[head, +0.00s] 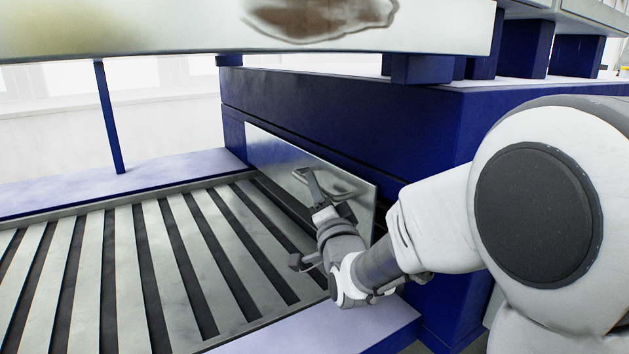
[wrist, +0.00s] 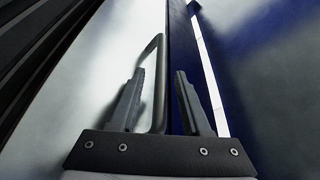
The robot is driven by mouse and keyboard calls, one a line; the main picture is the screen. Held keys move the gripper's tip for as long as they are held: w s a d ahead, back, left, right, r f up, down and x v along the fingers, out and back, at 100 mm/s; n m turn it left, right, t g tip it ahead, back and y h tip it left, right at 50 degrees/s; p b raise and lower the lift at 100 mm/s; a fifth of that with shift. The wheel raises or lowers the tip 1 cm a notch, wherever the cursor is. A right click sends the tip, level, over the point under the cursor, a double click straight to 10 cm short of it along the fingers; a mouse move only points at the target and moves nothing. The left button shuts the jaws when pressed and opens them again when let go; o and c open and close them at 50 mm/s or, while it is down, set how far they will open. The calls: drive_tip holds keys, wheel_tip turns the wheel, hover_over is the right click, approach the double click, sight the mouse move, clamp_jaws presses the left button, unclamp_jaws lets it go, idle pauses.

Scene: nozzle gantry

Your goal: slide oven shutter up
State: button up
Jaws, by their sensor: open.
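The oven shutter is a grey metal panel (head: 272,160) on the side of the blue oven housing (head: 340,130), above the slatted bed. It also fills the left part of the wrist view (wrist: 85,75). Its dark bar handle (head: 308,184) sticks out near the panel's right half. My gripper (head: 325,206) is at the handle with its fingers open. In the wrist view, a long bar of the handle (wrist: 160,85) lies between the two fingers (wrist: 160,73), nearer the left one. Clear space shows between this bar and the right finger. Contact with the left finger cannot be told.
A slatted conveyor bed (head: 140,260) spreads below and left of the shutter. A pale stained beam (head: 200,30) crosses above. A pale ledge (head: 320,330) runs along the front, and a thin blue post (head: 110,120) stands at the back left.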

drive_tip(key=shift+w, duration=0.25)
clamp_jaws()
drive_tip(key=shift+r, duration=0.15)
idle(1.4)
